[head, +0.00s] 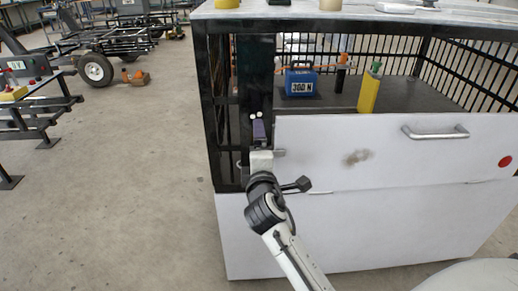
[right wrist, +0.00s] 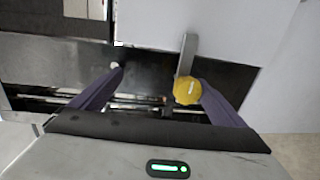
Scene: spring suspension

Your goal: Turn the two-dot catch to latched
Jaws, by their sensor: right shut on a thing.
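Two white dots (head: 256,115) mark the dark post at the left of the white front panel. Just below them is my right gripper (head: 259,131), its purple fingers against the post. In the right wrist view the catch has a yellow round knob (right wrist: 187,91) and a grey bar (right wrist: 188,52), which reaches over the edge of the white panel. My right gripper (right wrist: 160,82) is shut on the catch; the knob lies against its right finger. In the head view the gripper hides the knob, and a bit of the bar (head: 279,153) shows over the panel. My left gripper is out of view.
The white panel (head: 385,150) has a grey handle (head: 436,132) and a red dot. Behind it, inside the barred cage, stand a blue box (head: 300,81) marked 300 N and a yellow block (head: 369,93). Open floor (head: 130,180) lies to the left.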

